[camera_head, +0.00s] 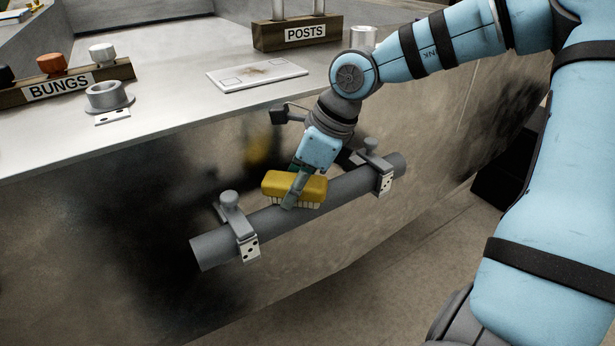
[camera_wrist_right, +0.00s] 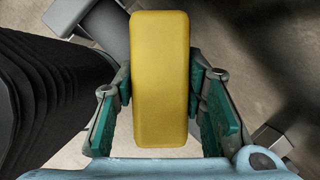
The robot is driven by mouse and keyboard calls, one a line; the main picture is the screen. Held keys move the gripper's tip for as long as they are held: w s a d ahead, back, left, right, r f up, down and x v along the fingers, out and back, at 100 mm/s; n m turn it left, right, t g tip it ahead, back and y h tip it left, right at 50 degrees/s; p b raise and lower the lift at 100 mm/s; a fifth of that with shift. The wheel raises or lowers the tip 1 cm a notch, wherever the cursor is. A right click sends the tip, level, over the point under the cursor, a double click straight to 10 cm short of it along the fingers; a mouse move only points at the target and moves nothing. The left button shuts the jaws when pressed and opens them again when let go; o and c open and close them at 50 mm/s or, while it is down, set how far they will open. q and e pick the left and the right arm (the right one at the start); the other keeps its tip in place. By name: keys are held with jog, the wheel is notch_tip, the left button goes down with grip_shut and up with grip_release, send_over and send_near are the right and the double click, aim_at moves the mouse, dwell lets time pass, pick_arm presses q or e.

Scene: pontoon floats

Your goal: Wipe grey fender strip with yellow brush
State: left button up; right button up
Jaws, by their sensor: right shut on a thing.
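The yellow brush (camera_head: 296,184) has pale bristles underneath and sits at the middle of the grey fender strip (camera_head: 335,192). The bristles appear to touch the strip's upper side. The strip is a grey cylinder held by two brackets on the side of the bench. My right gripper (camera_head: 290,200) is shut on the brush from above. In the right wrist view the brush (camera_wrist_right: 160,80) stands lengthwise between the green-padded fingers of my right gripper (camera_wrist_right: 160,95). Part of the strip (camera_wrist_right: 95,20) shows behind it. My left gripper is not in view.
Brackets with knobs, one at left (camera_head: 232,210) and one at right (camera_head: 377,160), stick up from the strip. On the bench top are a BUNGS rack (camera_head: 60,88), a grey ring fitting (camera_head: 108,96), a stained white plate (camera_head: 257,75) and a POSTS block (camera_head: 300,33).

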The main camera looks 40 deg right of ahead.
jog(key=shift+w+a+p, duration=0.1)
jog(key=shift+a+p, duration=0.3)
jog(key=shift+a, duration=0.6)
jog(key=shift+w+a, duration=0.15)
jog(key=shift+a, duration=0.15)
jog(key=shift+d, duration=0.1)
jog(key=shift+r+p, duration=0.3)
jog(key=shift+r, duration=0.1)
notch_tip(320, 180, up, 5)
jog(key=p, duration=0.4)
jog(key=shift+r, duration=0.15)
notch_tip(320, 180, up, 3)
jog(key=p, duration=0.3)
jog(key=shift+r, duration=0.15)
